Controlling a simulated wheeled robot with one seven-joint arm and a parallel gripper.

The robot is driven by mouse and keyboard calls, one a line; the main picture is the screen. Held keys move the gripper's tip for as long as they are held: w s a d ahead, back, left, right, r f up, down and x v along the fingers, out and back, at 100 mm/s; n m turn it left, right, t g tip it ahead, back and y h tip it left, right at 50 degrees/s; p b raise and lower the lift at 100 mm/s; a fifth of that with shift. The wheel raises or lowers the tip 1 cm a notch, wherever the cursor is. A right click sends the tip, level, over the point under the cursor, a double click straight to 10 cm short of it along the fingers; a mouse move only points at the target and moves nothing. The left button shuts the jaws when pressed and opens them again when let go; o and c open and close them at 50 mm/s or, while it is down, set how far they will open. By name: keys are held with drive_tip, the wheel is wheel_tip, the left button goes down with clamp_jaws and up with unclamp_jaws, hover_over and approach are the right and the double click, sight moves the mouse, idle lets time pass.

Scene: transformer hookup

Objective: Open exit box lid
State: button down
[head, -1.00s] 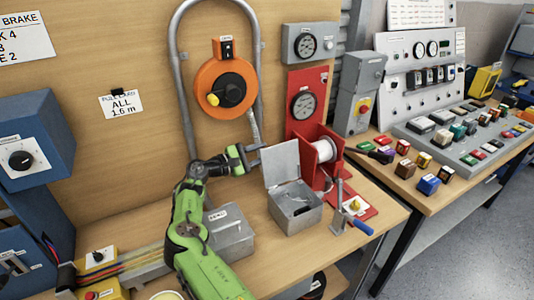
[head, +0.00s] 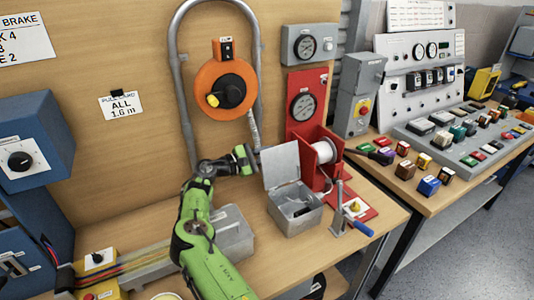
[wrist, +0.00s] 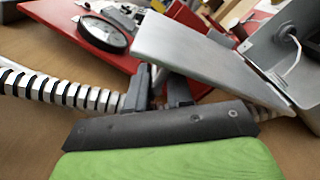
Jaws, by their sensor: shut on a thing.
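The exit box (head: 296,219) is a small grey metal box on the wooden bench, with dark contents inside. Its grey lid (head: 282,165) stands up, open, at the box's back left side; it also shows large in the wrist view (wrist: 200,55). My gripper (head: 258,156) is beside the lid's left edge. In the wrist view my gripper (wrist: 160,85) has its two dark fingers close together around a thin light piece by the lid. The exact grip point is partly hidden by the fingers and the lid.
A ribbed conduit (wrist: 60,92) runs close by my fingers. A red stand with a white spool (head: 322,155) is right behind the box, and a blue-handled crank (head: 350,220) is to its right. Another grey box (head: 232,235) sits behind my arm.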

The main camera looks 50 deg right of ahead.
drive_tip(key=shift+s+a+r+m+p, duration=0.2)
drive_tip(key=shift+s+r+m, duration=0.25)
drive_tip(key=shift+r+m, duration=0.2)
drive_tip(key=shift+s+a+r+m+p, duration=0.1)
drive_tip(key=shift+s+r+m+p, duration=0.05)
drive_tip(key=shift+s+r+m, duration=0.4)
drive_tip(key=shift+w, duration=0.2)
drive_tip(key=c, duration=1.2)
unclamp_jaws()
drive_tip(key=shift+s+f, duration=0.1)
drive_tip(key=shift+f, duration=0.05)
drive_tip(key=shift+o, duration=0.2)
drive_tip(key=shift+a+f, duration=0.15)
drive_tip(key=p+v, duration=0.1)
drive_tip(key=v, duration=1.4)
drive_tip(key=shift+a, duration=0.3)
